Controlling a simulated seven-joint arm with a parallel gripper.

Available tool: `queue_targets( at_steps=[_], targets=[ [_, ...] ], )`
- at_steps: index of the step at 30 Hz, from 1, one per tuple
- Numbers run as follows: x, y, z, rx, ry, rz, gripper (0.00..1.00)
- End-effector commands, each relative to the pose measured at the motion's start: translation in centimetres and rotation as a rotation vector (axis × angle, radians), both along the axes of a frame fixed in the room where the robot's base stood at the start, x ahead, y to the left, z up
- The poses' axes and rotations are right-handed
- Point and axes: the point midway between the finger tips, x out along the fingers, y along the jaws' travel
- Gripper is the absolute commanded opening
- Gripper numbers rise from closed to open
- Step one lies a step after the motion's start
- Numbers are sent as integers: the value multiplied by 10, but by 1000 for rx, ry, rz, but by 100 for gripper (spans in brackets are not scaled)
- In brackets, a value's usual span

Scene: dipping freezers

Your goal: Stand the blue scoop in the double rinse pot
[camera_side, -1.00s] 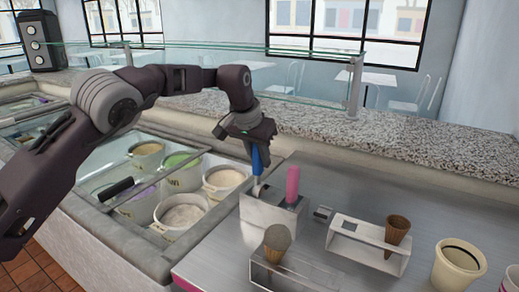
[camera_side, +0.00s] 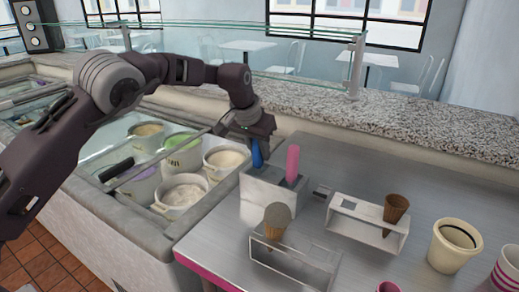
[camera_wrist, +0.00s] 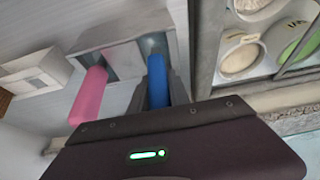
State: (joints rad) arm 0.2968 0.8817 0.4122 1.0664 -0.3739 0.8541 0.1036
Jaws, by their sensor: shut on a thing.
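The blue scoop (camera_side: 257,154) is upright under my gripper (camera_side: 257,147), which is shut on its handle. In the wrist view the blue handle (camera_wrist: 157,82) runs between my fingers (camera_wrist: 168,90). The double rinse pot (camera_side: 262,205) is a metal box on the steel counter. The scoop's lower end is inside its left compartment in the side view, and hidden by the pot's wall. A pink-handled scoop (camera_side: 292,162) stands in the right compartment; it also shows in the wrist view (camera_wrist: 90,94).
Another holder with an empty cone (camera_side: 395,209) and a cream cup (camera_side: 455,244) are to the right. The freezer with several tubs (camera_side: 184,190) lies left. A glass guard (camera_side: 352,66) stands behind.

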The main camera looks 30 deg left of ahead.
Motion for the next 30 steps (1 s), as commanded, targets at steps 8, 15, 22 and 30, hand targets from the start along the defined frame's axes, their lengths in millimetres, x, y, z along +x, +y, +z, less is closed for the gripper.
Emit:
queue_targets(
  at_steps=[8,15,22,30],
  targets=[
    [0,0,-8,0,1,0,0],
    [0,0,-10,0,0,0,48],
    [0,0,-10,0,1,0,48],
    [-17,0,33,-1,-3,1,48]
  ],
)
